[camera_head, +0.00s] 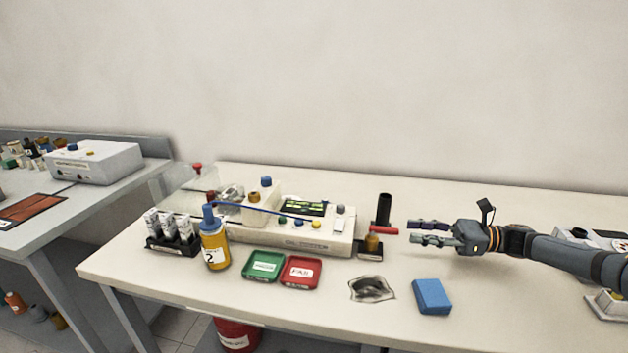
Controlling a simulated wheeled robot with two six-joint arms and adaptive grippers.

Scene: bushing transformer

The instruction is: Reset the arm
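My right gripper (411,232) comes in from the right above the table (480,321), its fingers pointing left. The two fingers look a little apart, with nothing seen between them. A red cylinder (384,230) is just left of the fingertips, beside a dark upright tube (384,209) and a small amber jar (372,242) on a dark base. Whether the fingertips touch the red cylinder I cannot tell, but a small gap seems to show. My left gripper is not in the view.
A white tester (322,241) stands mid-table, with a yellow bottle (215,248) and a vial rack (174,250) to its left. The front right is clear.

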